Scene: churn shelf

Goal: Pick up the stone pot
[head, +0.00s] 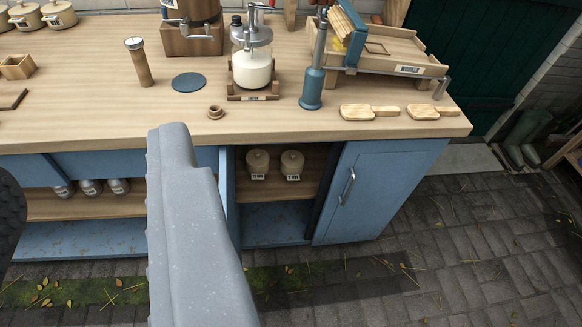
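Two small cream lidded pots, a left one (257,162) and a right one (291,163), stand upright side by side on the lower shelf of the blue bench. Each has a small white label on its front, too small to read surely. I cannot tell which pot is the stone pot. A grey part of my gripper (178,150), ribbed along its left edge, rises in the foreground to the left of the pots and apart from them. The grey part hides some of the cabinet front.
A blue door (375,200) with a handle borders the pot compartment on the right; a narrow blue panel edge (227,185) borders it on the left. The wooden worktop (110,110) above carries a glass churn (252,72), blue plunger (312,85) and wooden paddles (368,112). Paving in front is open.

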